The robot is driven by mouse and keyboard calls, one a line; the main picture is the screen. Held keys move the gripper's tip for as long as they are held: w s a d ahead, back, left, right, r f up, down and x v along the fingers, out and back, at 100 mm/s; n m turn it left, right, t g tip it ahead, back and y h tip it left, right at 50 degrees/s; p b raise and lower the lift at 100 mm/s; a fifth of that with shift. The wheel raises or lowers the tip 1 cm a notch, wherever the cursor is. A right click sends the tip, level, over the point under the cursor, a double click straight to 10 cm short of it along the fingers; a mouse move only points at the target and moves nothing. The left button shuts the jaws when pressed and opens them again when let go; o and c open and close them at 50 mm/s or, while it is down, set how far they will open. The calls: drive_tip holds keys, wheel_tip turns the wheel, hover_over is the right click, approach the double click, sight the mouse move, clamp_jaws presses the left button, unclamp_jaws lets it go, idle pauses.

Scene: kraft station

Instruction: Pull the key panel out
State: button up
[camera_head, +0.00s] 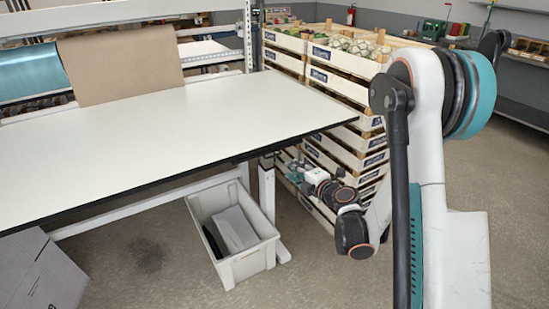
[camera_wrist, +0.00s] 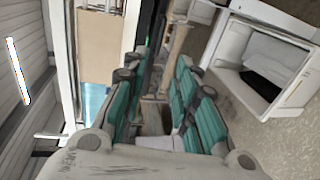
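I cannot clearly make out the key panel in either view; a small dark part (camera_head: 317,137) sits at the table's front edge near its right corner, and I cannot tell what it is. My gripper (camera_head: 294,171) is below the tabletop, close to the white table leg, pointing left. In the wrist view, its teal fingers (camera_wrist: 156,75) are spread apart. The dark table edge (camera_wrist: 157,45) shows beyond and between the fingertips. Nothing is seen held.
The white table (camera_head: 170,125) has a clear top with brown paper (camera_head: 120,65) at its back. A grey crate (camera_head: 245,262) stands on the floor below my gripper. Stacked wooden crates (camera_head: 340,90) rise behind my arm. A cardboard box (camera_head: 40,275) is at lower left.

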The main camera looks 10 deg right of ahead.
drive_tip(key=x, duration=1.3)
drive_tip(key=shift+w+b, duration=0.3)
drive_tip(key=shift+a+f, duration=0.1)
clamp_jaws()
